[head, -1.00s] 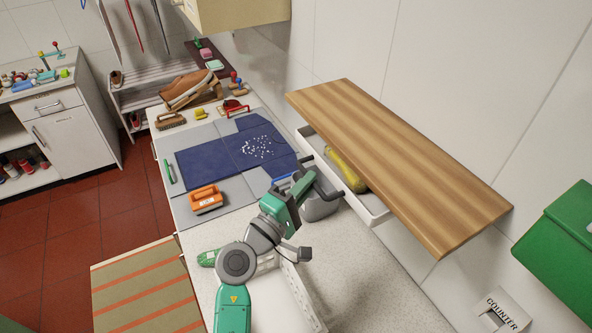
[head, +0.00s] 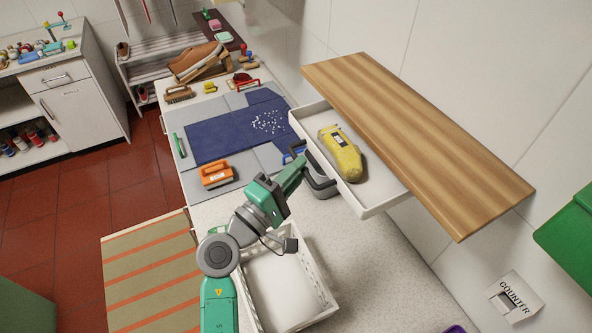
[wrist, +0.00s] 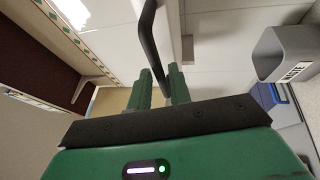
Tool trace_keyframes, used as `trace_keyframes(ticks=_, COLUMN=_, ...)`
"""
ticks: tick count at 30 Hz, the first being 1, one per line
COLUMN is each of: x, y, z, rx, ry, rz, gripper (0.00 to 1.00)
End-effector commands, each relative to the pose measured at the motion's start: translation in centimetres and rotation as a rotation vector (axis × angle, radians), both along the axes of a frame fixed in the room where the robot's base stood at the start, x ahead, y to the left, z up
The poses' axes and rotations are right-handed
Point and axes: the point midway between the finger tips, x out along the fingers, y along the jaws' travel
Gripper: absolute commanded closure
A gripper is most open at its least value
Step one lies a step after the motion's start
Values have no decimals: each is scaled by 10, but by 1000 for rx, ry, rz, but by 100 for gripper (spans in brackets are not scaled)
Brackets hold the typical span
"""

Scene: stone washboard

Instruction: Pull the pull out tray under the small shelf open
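The small wooden shelf (head: 420,140) is fixed to the wall. Under it, the white pull-out tray (head: 384,192) sticks out well past the shelf's front edge. A yellow tool (head: 340,152) lies in the tray. My gripper (head: 300,168) is at the tray's front, at its dark bar handle. In the wrist view, the dark handle (wrist: 150,40) runs down between my two green fingers (wrist: 160,82), which are closed around it. The exact finger contact is partly hidden behind the gripper body.
A grey bin (wrist: 285,52) is close to the gripper. A green box (head: 570,240) is at right.

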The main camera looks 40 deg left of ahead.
Motion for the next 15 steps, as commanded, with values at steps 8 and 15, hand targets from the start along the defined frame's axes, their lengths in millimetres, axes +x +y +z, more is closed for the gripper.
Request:
trace_keyframes(ticks=8, x=-51, y=4, z=-12, rx=-1, ry=1, rz=4, gripper=80)
trace_keyframes(ticks=15, x=-75, y=4, z=-14, rx=0, ry=1, rz=1, gripper=80)
